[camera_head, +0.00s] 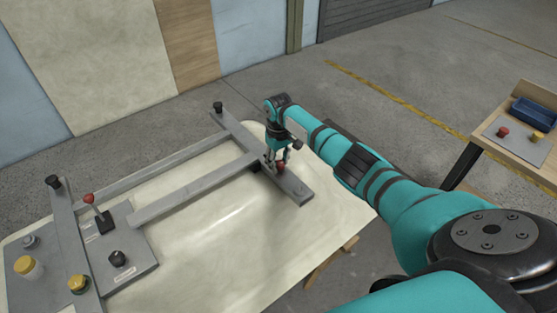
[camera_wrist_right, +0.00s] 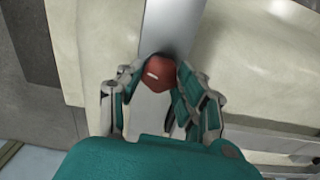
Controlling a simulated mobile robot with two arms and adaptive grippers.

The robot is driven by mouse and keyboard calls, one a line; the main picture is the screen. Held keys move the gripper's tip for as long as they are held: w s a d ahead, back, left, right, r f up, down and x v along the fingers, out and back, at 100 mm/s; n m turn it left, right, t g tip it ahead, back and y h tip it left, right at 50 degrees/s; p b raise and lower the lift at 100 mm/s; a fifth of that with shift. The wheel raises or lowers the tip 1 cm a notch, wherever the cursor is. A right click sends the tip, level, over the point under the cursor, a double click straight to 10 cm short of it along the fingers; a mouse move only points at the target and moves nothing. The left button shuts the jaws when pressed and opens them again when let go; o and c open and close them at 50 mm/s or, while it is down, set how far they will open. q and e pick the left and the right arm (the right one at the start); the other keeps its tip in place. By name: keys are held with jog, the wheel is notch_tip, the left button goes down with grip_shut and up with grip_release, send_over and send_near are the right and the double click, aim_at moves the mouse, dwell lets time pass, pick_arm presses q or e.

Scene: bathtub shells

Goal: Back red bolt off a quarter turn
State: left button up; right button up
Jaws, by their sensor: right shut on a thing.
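The red bolt (camera_wrist_right: 158,74) shows in the right wrist view as a red head with a short white mark, on a grey metal bar (camera_wrist_right: 172,25). In the head view a bit of the red bolt (camera_head: 281,168) shows under my right gripper (camera_head: 275,164), on the right grey crossbar (camera_head: 296,190). My right gripper (camera_wrist_right: 158,88) also shows in the wrist view, with its fingers on either side of the bolt head, shut on it. The left gripper is not in view.
The grey bar frame lies on a cream shell (camera_head: 215,230). A wooden table (camera_head: 520,158) with a blue tray (camera_head: 533,113) stands at right.

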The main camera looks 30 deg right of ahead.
aim_at(278, 163)
jog(key=shift+n, duration=1.3)
jog(key=o, duration=1.1)
jog(key=shift+o, duration=0.2)
notch_tip(278, 163, up, 12)
